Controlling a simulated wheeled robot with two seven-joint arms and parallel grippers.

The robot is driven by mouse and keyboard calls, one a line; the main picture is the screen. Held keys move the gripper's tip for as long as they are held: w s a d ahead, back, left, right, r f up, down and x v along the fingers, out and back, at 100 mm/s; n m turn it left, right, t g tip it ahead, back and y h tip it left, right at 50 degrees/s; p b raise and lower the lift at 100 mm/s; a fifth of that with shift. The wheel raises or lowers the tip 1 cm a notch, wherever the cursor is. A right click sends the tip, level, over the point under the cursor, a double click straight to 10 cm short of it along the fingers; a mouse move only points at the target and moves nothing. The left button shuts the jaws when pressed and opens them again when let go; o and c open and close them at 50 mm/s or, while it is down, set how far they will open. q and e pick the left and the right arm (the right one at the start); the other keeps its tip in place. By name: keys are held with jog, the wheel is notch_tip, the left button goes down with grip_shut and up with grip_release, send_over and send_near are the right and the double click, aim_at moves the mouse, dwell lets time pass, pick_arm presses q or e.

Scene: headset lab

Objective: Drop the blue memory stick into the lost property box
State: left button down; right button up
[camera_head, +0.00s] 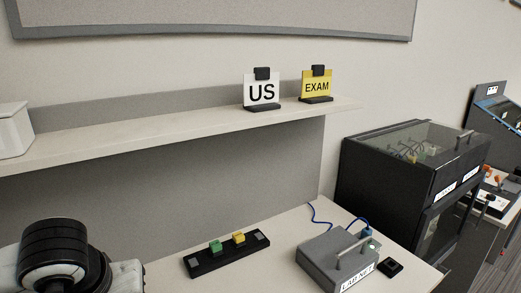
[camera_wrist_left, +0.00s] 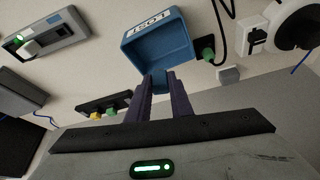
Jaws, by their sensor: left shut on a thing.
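The blue lost property box (camera_wrist_left: 178,38), with a white label reading LOST, shows in the left wrist view just beyond my left fingertips. My left gripper (camera_wrist_left: 158,82) has its two dark fingers close together, with a bit of blue between their tips. This is the blue memory stick (camera_wrist_left: 158,78), mostly hidden by the fingers and hard to tell from the blue box behind it. I cannot tell whether the stick is over the box's opening. The head view shows neither the box nor my left gripper. My right gripper is in neither view.
A black rack (camera_head: 205,267) on the table holds a green stick (camera_head: 215,246) and a yellow stick (camera_head: 239,238). A grey labelled device (camera_head: 318,262) stands right of it. A shelf (camera_head: 150,139) runs above, carrying US and EXAM signs.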

pick_arm(q)
jog(key=shift+n+y, duration=0.3)
jog(key=shift+n, duration=0.5)
jog(key=shift+s+a+f+b, duration=0.1)
jog(key=shift+a+f+b, duration=0.3)
jog(key=shift+f, duration=0.7)
jog(key=shift+s+a+f+b, duration=0.1)
jog(key=shift+a+f+b, duration=0.15)
jog(key=shift+f+b, duration=0.55)
jog(key=shift+s+a+f+b, duration=0.1)
jog(key=shift+a+f+b, duration=0.2)
jog(key=shift+f, duration=1.05)
jog(key=c, duration=1.5)
grip_release()
